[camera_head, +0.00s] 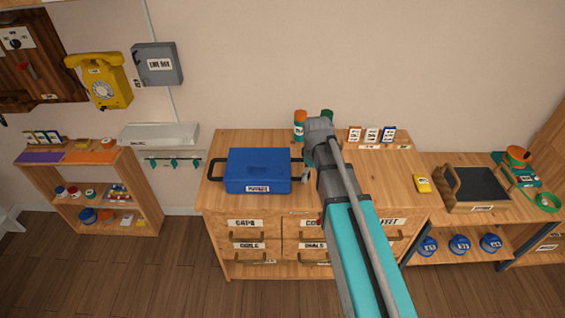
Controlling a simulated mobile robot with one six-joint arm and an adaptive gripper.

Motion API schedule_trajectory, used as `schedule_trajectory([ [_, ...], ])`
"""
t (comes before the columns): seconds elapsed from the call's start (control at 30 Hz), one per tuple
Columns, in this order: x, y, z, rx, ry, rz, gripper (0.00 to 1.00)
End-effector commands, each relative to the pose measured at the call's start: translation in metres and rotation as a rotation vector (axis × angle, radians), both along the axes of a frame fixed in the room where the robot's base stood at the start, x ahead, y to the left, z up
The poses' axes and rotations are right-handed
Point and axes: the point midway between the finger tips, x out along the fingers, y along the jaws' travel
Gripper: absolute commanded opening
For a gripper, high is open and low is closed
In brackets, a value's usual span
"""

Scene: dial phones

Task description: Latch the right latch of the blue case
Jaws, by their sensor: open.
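The blue case (258,167) sits closed-looking on top of the wooden drawer cabinet (222,145), with a white label on its front. Dark handles show at its left and right sides. Its latches are too small to make out, so I cannot tell whether the right one is fastened. My gripper (306,177) is open and empty just beside the case's right end, near its front right corner. My arm hides part of the gripper, and I cannot tell whether it touches the case.
Orange-topped and green bottles (300,124) stand behind my arm. A rack of small cards (372,136) is at the back right, and a yellow box (423,184) lies near the cabinet's right edge. A dark tray (482,187) stands further right. The cabinet top before the cards is fairly clear.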

Motion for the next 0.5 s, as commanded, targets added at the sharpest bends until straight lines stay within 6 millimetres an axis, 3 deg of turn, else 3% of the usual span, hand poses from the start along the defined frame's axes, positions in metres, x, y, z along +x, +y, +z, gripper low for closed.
schedule_trajectory([
  [0.03, 0.021, 0.011, 0.011, 0.0, 0.0, 0.078, 0.94],
  [0.2, 0.064, 0.045, 0.03, 0.0, 0.0, 0.361, 0.94],
  [0.5, 0.112, 0.092, 0.049, 0.001, 0.0, 0.722, 0.94],
])
